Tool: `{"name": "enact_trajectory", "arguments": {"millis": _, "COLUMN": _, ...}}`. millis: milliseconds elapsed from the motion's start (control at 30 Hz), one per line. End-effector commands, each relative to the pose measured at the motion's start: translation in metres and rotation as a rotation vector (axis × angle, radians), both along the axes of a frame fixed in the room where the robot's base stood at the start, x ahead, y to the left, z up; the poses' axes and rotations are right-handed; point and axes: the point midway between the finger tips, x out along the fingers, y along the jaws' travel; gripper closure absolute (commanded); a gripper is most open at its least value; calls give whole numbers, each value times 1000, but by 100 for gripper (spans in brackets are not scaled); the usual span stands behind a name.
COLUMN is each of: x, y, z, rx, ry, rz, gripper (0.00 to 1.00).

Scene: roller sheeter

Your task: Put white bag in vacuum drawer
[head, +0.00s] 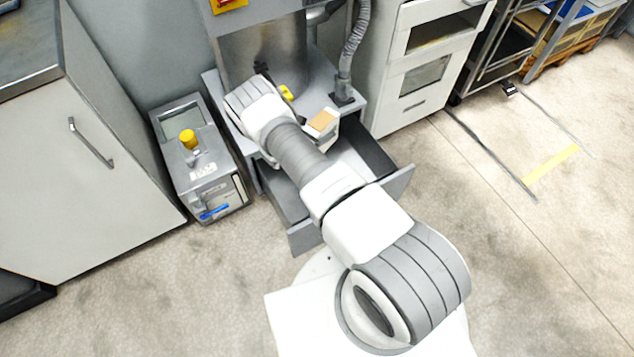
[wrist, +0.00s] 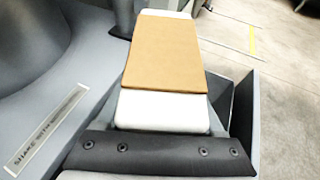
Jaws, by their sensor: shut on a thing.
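The white bag (wrist: 160,110) has a tan label on top. It reaches away from my gripper (wrist: 155,152), whose dark riveted edge crosses the bottom of the wrist view. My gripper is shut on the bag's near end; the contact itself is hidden. In the head view the bag (head: 322,123) shows partly beside my wrist, over the back of the drawer. The vacuum drawer (head: 400,181) is pulled open below the machine, with my arm crossing above it. Its grey wall (wrist: 244,120) shows right of the bag in the wrist view. Most of its inside is hidden.
The grey machine ledge (wrist: 50,105) with a printed label lies left of the bag. A ribbed hose (head: 356,45) stands behind it. A small grey unit with a yellow knob (head: 187,138) stands to the left. The floor (head: 500,240) at right is clear.

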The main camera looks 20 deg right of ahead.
Motion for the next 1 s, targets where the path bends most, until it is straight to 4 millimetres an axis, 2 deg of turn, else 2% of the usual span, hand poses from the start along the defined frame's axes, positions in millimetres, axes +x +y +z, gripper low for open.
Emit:
{"name": "enact_trajectory", "arguments": {"millis": 33, "x": 0, "y": -7, "z": -31, "rx": 0, "ry": 2, "rz": 0, "gripper": 89}}
{"name": "enact_trajectory", "arguments": {"millis": 100, "x": 1, "y": -15, "z": -58, "rx": 1, "ry": 4, "rz": 2, "gripper": 89}}
{"name": "enact_trajectory", "arguments": {"millis": 300, "x": 1, "y": -33, "z": -121, "rx": 6, "ry": 8, "rz": 12, "gripper": 89}}
{"name": "enact_trajectory", "arguments": {"millis": 400, "x": 0, "y": -38, "z": -140, "rx": 9, "ry": 9, "rz": 16, "gripper": 89}}
{"name": "enact_trajectory", "arguments": {"millis": 567, "x": -2, "y": -42, "z": -158, "rx": 11, "ry": 11, "rz": 18, "gripper": 89}}
{"name": "enact_trajectory", "arguments": {"millis": 800, "x": -3, "y": -43, "z": -204, "rx": 13, "ry": 10, "rz": 18, "gripper": 89}}
{"name": "enact_trajectory", "arguments": {"millis": 1000, "x": -2, "y": -42, "z": -221, "rx": 12, "ry": 10, "rz": 20, "gripper": 89}}
